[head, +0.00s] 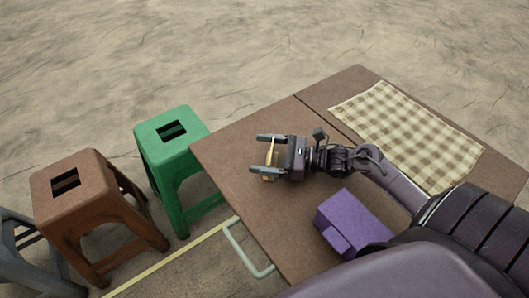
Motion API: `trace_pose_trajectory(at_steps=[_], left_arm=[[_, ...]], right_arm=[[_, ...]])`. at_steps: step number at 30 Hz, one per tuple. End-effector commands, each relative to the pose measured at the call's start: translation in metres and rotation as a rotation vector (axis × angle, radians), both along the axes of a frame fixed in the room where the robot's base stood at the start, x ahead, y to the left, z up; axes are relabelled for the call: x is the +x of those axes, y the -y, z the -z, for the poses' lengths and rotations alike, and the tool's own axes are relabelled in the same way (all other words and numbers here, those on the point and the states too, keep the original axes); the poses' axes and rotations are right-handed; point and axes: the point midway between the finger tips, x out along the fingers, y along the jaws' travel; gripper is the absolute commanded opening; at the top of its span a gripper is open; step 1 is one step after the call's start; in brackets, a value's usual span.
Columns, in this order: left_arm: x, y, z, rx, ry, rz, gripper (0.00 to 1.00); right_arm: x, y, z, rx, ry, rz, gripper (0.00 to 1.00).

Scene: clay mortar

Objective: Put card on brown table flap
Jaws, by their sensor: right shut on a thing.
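My right gripper (266,156) is over the left part of the brown table. It is shut on a small tan, thin thing, likely the card (270,160), seen nearly edge-on between its fingers. I cannot tell whether the card touches the tabletop. The brown table flap (226,151) is the left section of the table, set off by a seam from the section under the cloth. My left gripper is not in view.
A purple box (351,224) stands on the table near my right arm. A checked cloth (408,132) covers part of the right section. A green stool (172,133), a brown stool (78,184) and a grey stool (18,240) stand left of the table.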

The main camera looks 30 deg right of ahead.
Motion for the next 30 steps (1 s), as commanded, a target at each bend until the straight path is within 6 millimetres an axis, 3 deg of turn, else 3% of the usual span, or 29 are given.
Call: trace_pose_trajectory(at_steps=[4, 14, 17, 26, 30], left_arm=[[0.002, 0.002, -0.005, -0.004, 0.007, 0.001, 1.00], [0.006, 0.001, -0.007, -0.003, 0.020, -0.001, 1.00], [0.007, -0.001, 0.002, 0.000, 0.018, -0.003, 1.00], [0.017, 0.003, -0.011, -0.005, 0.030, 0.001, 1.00], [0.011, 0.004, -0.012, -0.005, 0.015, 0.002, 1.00]], right_arm=[[0.000, 0.000, 0.000, 0.000, 0.000, 0.000, 1.00], [0.000, 0.000, -0.003, 0.000, 0.000, 0.000, 1.00], [-0.010, 0.011, 0.001, -0.003, -0.005, 0.000, 1.00], [-0.053, 0.061, 0.001, -0.003, -0.006, 0.000, 1.00], [-0.068, 0.078, 0.000, -0.002, -0.006, 0.000, 1.00]])
